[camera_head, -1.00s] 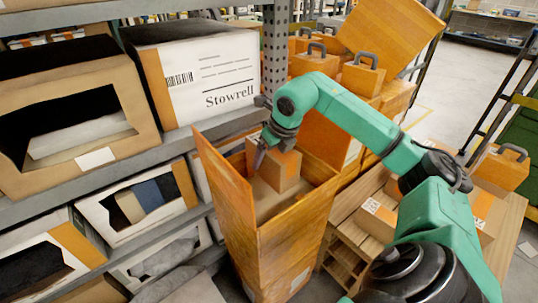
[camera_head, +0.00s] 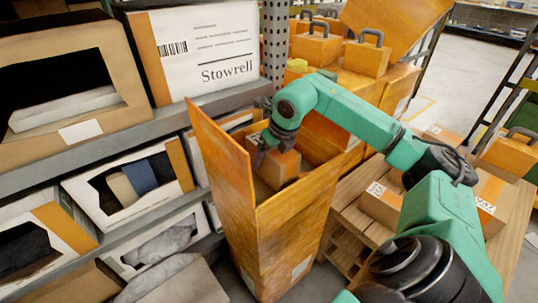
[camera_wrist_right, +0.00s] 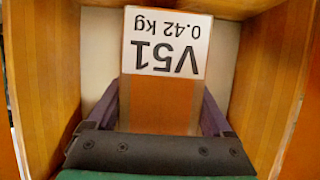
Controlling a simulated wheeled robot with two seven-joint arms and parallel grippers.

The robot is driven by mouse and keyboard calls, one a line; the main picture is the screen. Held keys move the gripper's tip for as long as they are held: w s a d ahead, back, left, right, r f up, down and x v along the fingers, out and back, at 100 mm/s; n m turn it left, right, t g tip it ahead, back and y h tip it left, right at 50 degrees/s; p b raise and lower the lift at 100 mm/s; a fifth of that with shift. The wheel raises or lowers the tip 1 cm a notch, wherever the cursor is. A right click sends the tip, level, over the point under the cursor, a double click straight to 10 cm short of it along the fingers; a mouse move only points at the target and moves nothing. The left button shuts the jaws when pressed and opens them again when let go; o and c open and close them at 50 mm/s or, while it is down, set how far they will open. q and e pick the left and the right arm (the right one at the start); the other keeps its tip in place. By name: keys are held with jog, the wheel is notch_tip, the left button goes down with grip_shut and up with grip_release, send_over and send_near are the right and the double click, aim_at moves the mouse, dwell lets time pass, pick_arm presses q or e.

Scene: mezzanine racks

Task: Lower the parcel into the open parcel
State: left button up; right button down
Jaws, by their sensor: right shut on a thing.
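My right gripper (camera_head: 262,158) is shut on a small brown parcel (camera_head: 282,169) with an orange stripe. It reaches down into the tall open orange-brown parcel (camera_head: 285,235), whose flap stands up on the left. The held parcel is inside the opening, below the raised flap. In the right wrist view the held parcel (camera_wrist_right: 162,95) has a white label reading "V51 0.42 kg" and sits between the two fingers. The open parcel's wooden-looking wall (camera_wrist_right: 45,70) rises on both sides, with gaps to the held parcel. The floor contact is hidden. My left gripper is not in view.
A grey rack shelf (camera_head: 150,137) with a white "Stowrell" box (camera_head: 205,65) and opened boxes stands on the left. Orange cases with handles (camera_head: 367,55) are behind. A pallet (camera_head: 345,215) with labelled cartons (camera_head: 380,205) is on the right.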

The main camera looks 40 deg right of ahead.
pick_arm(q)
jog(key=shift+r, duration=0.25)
pick_arm(e)
grip_release()
jog(key=shift+f, duration=0.1)
jog(key=shift+s+r, duration=0.1)
jog(key=shift+r, duration=0.1)
jog(key=p+v, duration=0.2)
jog(key=v, duration=1.2)
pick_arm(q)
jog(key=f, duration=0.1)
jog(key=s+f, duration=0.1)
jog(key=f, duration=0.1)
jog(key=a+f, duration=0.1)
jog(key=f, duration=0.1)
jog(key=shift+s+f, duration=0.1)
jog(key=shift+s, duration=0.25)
pick_arm(e)
jog(key=shift+s+r, duration=0.1)
